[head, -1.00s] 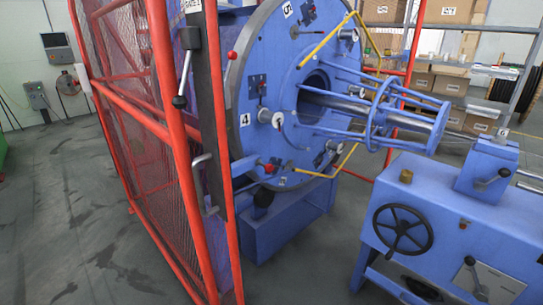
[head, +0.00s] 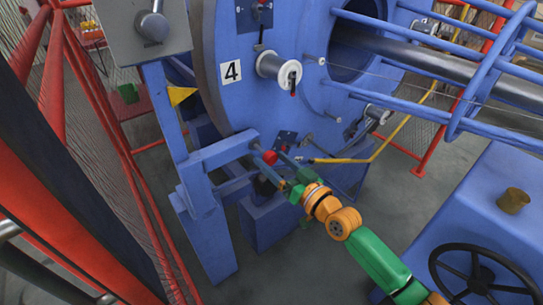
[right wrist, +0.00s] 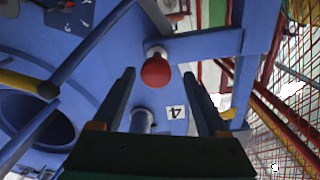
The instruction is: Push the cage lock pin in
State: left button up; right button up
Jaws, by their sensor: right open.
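A red ball knob (head: 270,157), which looks like the head of the cage lock pin, sits at the end of a blue bracket (head: 226,148) beside the big blue disc (head: 225,105). In the right wrist view the red knob (right wrist: 155,71) shows on a short pale stem, in line with the gap between my fingers. My right gripper (head: 277,172) is open, with its fingers pointing at the knob. I cannot tell whether a finger touches it. The pin's inner end is hidden. My left gripper is not in view.
A white spool (head: 279,65) and a "4" label (head: 231,72) are on the disc above. A yellow bar (head: 345,160) runs close to the right of my gripper. A blue machine bed with a black handwheel (head: 480,275) stands at the lower right. Red mesh guarding (head: 120,190) stands at the left.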

jog(key=shift+w+a+f, duration=0.15)
jog(key=shift+w+a, duration=0.1)
jog(key=shift+w, duration=0.3)
jog(key=shift+w+a+f, duration=0.1)
jog(key=shift+w+a, duration=0.15)
jog(key=shift+w, duration=0.25)
jog(key=shift+s, duration=0.1)
jog(key=shift+c, duration=0.7)
grip_shut()
